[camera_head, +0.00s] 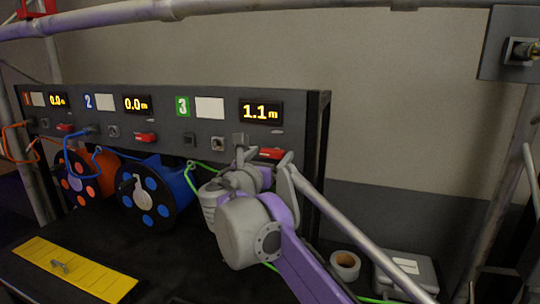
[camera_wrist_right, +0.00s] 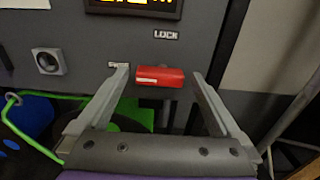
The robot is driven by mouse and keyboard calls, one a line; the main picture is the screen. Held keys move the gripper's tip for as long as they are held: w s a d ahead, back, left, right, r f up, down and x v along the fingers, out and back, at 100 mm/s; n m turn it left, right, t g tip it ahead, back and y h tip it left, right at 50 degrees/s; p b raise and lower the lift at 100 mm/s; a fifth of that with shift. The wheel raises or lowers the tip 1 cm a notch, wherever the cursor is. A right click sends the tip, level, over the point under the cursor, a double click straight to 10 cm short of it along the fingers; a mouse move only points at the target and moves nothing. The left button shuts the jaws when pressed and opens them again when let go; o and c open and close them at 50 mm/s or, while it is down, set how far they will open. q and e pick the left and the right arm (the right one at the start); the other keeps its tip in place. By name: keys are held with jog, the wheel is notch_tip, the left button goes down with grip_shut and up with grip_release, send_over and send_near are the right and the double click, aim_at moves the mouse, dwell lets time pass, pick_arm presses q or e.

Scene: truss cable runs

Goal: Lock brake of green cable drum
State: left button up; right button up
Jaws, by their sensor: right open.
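The red brake lever (camera_wrist_right: 160,77) of channel 3 sits on the dark panel below a LOCK label (camera_wrist_right: 166,34). It also shows in the head view (camera_head: 270,153), partly behind my gripper. My right gripper (camera_wrist_right: 160,84) is open, with one finger on each side of the lever in the wrist view; I cannot tell whether either touches it. In the head view, the right gripper (camera_head: 264,160) is at the panel under the 1.1 m display (camera_head: 261,111). The green drum (camera_wrist_right: 133,113) is mostly hidden; its cable (camera_head: 190,178) shows. My left gripper is out of view.
The blue drum (camera_head: 155,192) and orange drum (camera_head: 80,180) stand left of my right arm. Red levers (camera_head: 145,137) sit above them. A yellow plate (camera_head: 75,270) lies in front. A tape roll (camera_head: 345,264) and grey case (camera_head: 405,270) are at the right. Truss tubes border the scene.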

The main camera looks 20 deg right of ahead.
jog(key=shift+w+d, duration=0.25)
jog(key=shift+w, duration=0.05)
jog(key=c, duration=1.3)
